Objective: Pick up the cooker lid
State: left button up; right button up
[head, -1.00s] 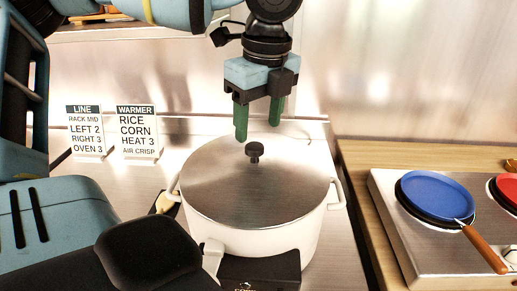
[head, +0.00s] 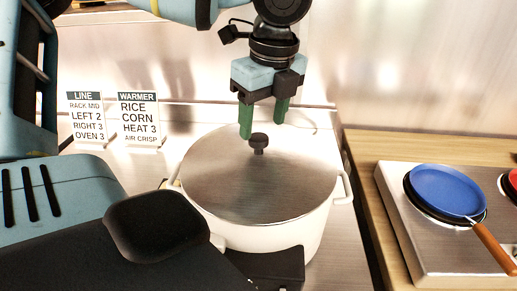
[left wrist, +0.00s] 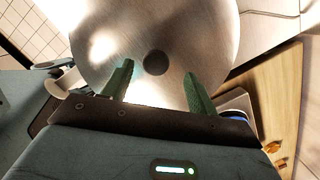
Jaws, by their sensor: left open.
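The cooker lid (head: 225,185) is a round brushed-metal disc lying flat on the white cooker (head: 285,240). Its dark knob (head: 258,143) stands up at the middle. My left gripper (head: 263,128) hangs from above with its green fingers apart, close over the knob and slightly behind or above it. In the left wrist view the fingers (left wrist: 157,82) are open, and the knob (left wrist: 157,63) shows between and just beyond their tips. Nothing is between the fingers that I can see them touching. My right gripper is not in view.
Two signs (head: 87,118) (head: 138,118) stand at the back left. A hob with a blue pan (head: 447,190) is on the wooden counter at right; the pan's handle points to the front. A dark block (head: 275,265) sits in front of the cooker.

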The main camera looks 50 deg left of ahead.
aim_at(259, 137)
pick_arm(q)
jog(key=shift+s+a+f, duration=0.15)
jog(key=shift+a+f, duration=0.05)
jog(key=shift+f, duration=0.95)
jog(key=shift+s+a+f, duration=0.1)
jog(key=shift+a+f, duration=0.1)
jog(key=shift+f, duration=0.9)
grip_shut()
